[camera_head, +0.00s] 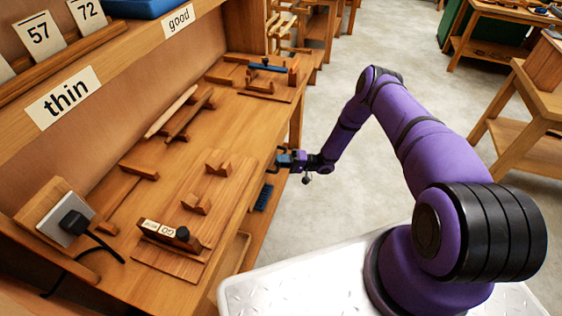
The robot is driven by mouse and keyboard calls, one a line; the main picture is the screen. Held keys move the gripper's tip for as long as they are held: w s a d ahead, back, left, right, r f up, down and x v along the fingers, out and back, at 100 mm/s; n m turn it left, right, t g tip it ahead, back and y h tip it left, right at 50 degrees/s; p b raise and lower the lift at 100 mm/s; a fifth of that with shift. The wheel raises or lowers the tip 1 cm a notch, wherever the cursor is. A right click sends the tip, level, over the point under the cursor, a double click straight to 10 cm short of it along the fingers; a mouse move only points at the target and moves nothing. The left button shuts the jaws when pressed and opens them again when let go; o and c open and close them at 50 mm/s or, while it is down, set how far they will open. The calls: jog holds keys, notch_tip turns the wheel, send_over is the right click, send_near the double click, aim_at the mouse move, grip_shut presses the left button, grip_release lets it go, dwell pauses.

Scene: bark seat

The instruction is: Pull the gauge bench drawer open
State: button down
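The wooden gauge bench (180,225) runs along the left side, with its front edge slanting up toward the middle. My gripper (280,160) is at this front edge, near the bench's far half, pointing left. It is small here, and I cannot tell whether its fingers are apart or closed, or whether they touch the bench. The drawer front and its handle cannot be made out; the bench's front face is seen from steeply above. Below the edge, a blue brush-like thing (263,197) and a pale wooden rim (236,252) show.
On the bench top lie wooden rests (195,204), a GO gauge (166,231), wooden rods (171,111) and a cabled device (73,221). A shelf with "thin" (63,97) and "good" (178,20) labels stands behind. Grey floor (310,215) is clear right of the bench.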

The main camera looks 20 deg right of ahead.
jog(key=shift+s+d, duration=0.1)
jog(key=s+d, duration=1.2)
jog(key=d, duration=0.5)
jog(key=shift+s, duration=0.2)
jog(key=c, duration=1.1)
grip_release()
jog(key=shift+d, duration=0.15)
jog(key=v, duration=1)
jog(key=shift+s+d+f, duration=0.1)
jog(key=shift+d+f, duration=0.1)
jog(key=shift+d, duration=0.1)
jog(key=shift+r, duration=0.1)
